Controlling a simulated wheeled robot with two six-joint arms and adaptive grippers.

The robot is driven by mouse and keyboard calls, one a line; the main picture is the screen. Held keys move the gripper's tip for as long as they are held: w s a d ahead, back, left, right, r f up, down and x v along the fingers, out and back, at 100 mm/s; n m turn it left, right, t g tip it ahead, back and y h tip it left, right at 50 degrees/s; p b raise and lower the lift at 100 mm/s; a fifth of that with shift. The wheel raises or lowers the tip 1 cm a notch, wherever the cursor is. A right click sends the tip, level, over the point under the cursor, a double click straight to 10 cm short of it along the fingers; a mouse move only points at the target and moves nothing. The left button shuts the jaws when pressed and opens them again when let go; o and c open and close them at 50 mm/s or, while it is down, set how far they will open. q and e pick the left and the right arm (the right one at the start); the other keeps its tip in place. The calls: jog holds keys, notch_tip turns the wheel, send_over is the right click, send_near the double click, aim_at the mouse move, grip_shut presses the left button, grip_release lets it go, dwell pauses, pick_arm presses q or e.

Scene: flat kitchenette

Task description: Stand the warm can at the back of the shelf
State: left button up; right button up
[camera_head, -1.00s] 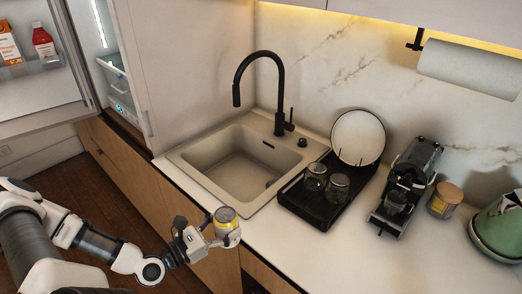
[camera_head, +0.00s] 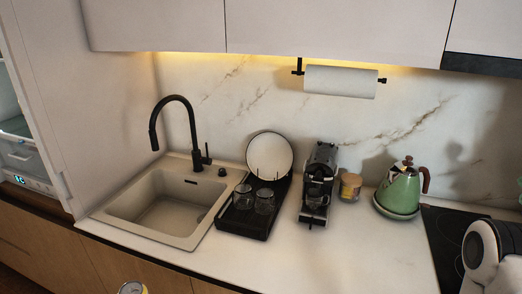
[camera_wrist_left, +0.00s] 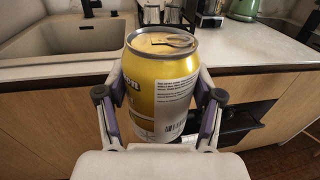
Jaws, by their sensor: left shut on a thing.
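A yellow and silver can (camera_wrist_left: 165,85) is held upright between the fingers of my left gripper (camera_wrist_left: 160,112) in the left wrist view. The gripper is shut on its sides, and the can's top with its pull tab faces up. In the head view only the top of the can (camera_head: 132,288) shows at the bottom edge; the left gripper itself is out of that view. The open fridge (camera_head: 14,120) is cut off at the left edge, with part of a shelf and a drawer below it showing. The back of the shelf is not visible. My right gripper is not in view.
The counter (camera_head: 350,250) holds a sink (camera_head: 125,222) with a black faucet (camera_head: 177,100), a black drying tray (camera_head: 240,228) with glasses and a plate, a coffee machine (camera_head: 318,185), a jar (camera_head: 350,187) and a green kettle (camera_head: 398,190). A dark hob (camera_head: 445,235) lies right.

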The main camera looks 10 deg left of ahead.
pick_arm(q)
jog(key=shift+w+d+f+h+b, duration=0.15)
jog(key=shift+w+f+h+b, duration=0.05)
jog(key=shift+h+b, duration=0.15)
jog(key=shift+m, duration=0.3)
jog(key=shift+w+d+f, duration=0.15)
jog(key=shift+w, duration=0.4)
jog(key=w+d+f+m+g+h+b, duration=0.3)
jog(key=d+h+b, duration=0.1)
jog(key=d, duration=0.5)
jog(key=w+d+f+m+g+h+b, duration=0.3)
jog(key=d+f+m+g+h+b, duration=0.1)
jog(key=d, duration=0.5)
jog(key=shift+w+d+h+b, duration=0.2)
jog(key=shift+d+h+b, duration=0.15)
jog(key=shift+h, duration=0.5)
jog(key=shift+a+m, duration=0.1)
jog(key=shift+m, duration=0.2)
